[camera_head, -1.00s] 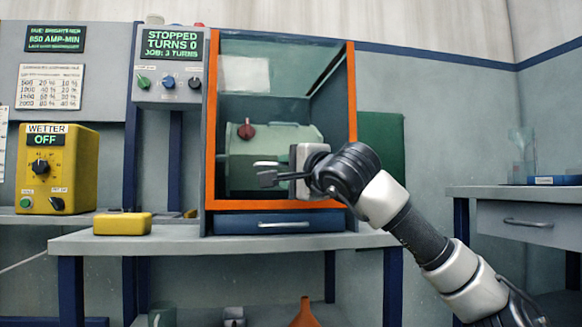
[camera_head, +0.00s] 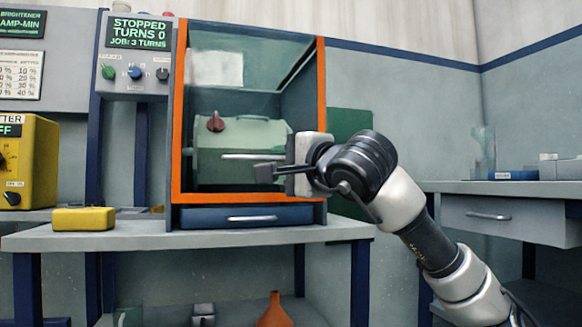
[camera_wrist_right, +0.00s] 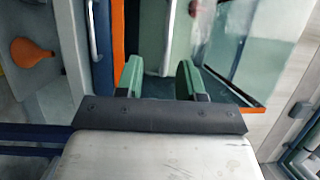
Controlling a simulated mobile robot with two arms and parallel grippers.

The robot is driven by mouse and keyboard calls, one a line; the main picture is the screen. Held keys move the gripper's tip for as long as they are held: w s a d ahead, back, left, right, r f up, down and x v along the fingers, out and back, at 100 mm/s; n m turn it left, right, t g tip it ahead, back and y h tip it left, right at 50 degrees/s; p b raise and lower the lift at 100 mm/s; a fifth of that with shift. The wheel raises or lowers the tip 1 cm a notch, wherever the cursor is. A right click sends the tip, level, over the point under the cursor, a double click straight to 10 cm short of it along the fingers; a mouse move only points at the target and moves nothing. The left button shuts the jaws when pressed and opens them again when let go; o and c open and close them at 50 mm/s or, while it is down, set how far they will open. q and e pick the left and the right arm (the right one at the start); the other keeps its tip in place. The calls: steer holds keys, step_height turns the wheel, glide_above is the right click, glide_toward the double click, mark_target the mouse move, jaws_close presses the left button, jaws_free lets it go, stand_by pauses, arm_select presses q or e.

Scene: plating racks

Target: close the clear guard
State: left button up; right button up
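The clear guard (camera_head: 217,68) is a see-through pane at the orange-framed cabinet (camera_head: 178,110); how far open it stands is hard to tell. A pale horizontal bar (camera_head: 250,156) shows in front of the green drum (camera_head: 222,133) inside. My right gripper (camera_head: 270,172) is at the lower right of the opening, overlapping the right orange post. In the right wrist view its two fingers (camera_wrist_right: 159,78) are apart with nothing clearly held. A clear pane with an orange edge (camera_wrist_right: 243,97) is right of them there. My left gripper is not in view.
A blue drawer (camera_head: 235,217) is under the opening. A yellow block (camera_head: 84,219) lies on the bench (camera_head: 120,237) at left, near the yellow wetter box (camera_head: 38,160). An orange funnel (camera_head: 275,312) stands below. A side bench (camera_head: 500,188) is at right.

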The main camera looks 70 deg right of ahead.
steer(key=shift+v, duration=1.25)
